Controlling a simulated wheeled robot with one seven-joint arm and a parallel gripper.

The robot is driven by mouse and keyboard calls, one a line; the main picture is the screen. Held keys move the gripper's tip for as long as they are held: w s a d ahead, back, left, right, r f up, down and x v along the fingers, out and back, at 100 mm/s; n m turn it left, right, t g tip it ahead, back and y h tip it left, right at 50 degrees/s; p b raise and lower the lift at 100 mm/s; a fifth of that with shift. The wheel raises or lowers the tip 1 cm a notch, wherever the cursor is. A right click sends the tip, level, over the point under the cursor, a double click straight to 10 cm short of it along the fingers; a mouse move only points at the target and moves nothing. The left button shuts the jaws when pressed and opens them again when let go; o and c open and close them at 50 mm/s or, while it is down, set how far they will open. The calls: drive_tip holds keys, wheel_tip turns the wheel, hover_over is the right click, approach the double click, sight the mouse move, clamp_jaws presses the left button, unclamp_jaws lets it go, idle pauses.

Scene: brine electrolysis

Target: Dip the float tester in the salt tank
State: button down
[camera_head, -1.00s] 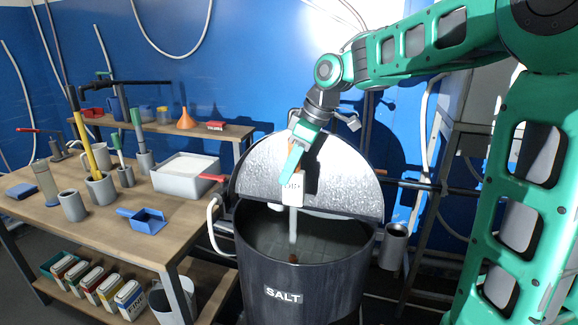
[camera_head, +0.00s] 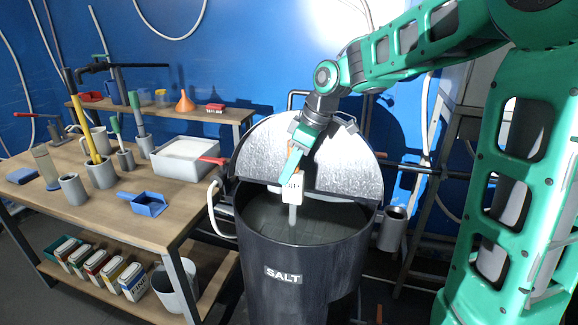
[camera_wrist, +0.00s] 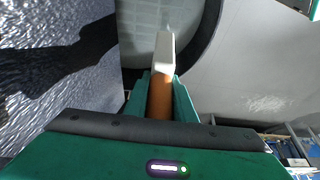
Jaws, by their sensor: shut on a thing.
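The black salt tank (camera_head: 300,285), marked SALT, stands open with its metal lid (camera_head: 345,160) raised behind it. A dark grey surface (camera_head: 325,228) shows inside. My gripper (camera_head: 293,168) is over the tank opening, shut on the float tester (camera_head: 292,188). The tester has an orange handle, a white block and a pale stem pointing down. The stem's lower end meets the grey surface in the head view; I cannot tell how deep it reaches. In the wrist view my gripper (camera_wrist: 160,95) grips the orange handle, with the tester's white block (camera_wrist: 165,52) beyond the fingers.
A wooden bench (camera_head: 115,230) on the left bears a white tray (camera_head: 185,165), a blue scoop (camera_head: 148,204) and grey pots. A white hose (camera_head: 215,215) hangs at the tank's left. A grey cup (camera_head: 393,230) is at its right, near a metal frame.

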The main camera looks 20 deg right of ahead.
sight(289, 193)
drive_tip(key=shift+f, duration=3.55)
